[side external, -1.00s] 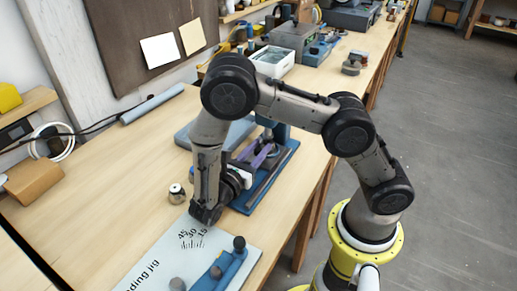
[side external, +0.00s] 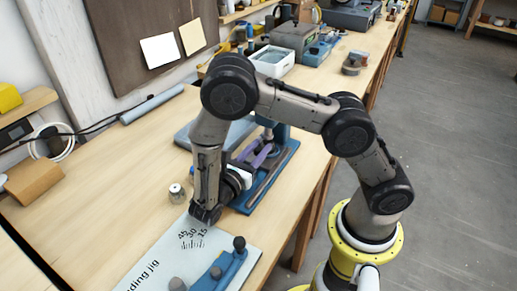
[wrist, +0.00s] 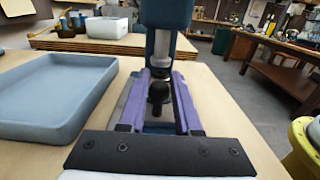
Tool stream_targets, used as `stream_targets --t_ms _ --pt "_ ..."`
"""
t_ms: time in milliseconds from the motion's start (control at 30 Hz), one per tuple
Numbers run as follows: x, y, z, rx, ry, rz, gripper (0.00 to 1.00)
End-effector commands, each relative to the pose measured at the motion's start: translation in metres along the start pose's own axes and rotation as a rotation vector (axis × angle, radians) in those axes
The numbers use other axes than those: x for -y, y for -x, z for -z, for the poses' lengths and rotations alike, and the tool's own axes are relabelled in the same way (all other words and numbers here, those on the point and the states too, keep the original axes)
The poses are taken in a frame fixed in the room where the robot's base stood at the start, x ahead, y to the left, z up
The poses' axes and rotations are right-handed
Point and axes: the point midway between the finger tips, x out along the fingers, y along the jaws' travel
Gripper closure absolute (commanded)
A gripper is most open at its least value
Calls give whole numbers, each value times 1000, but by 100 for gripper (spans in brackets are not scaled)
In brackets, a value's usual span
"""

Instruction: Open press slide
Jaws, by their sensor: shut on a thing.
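The blue press stands on the bench, and its blue base (side external: 273,178) shows in the side external view. In the wrist view its blue head and grey ram (wrist: 162,45) rise straight ahead. My gripper (side external: 262,154) reaches low over the base, its purple fingers pointing toward the press column. In the wrist view my gripper (wrist: 160,78) has a finger on each side of a dark knob (wrist: 158,92), which appears to be the slide's handle, and is shut on it. How far the slide is out is hidden by the fingers and arm.
A blue-grey tray (wrist: 50,95) lies left of the press. A bending jig plate (side external: 165,262) with blue parts lies nearer the camera. A small metal spool (side external: 177,193) stands beside my wrist. A white bin (side external: 272,62) stands farther back.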

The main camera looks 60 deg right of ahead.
Motion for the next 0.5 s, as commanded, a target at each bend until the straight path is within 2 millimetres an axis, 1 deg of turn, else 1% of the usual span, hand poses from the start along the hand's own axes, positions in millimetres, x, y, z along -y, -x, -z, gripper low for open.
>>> stream_targets --t_ms 67,167,400,500 --pt "0 4 0 0 0 -1 100" --pt "-2 20 0 -1 -2 -5 100" --pt "-2 88 0 -2 -5 -7 100" --pt "-2 110 1 -1 -4 -6 100"
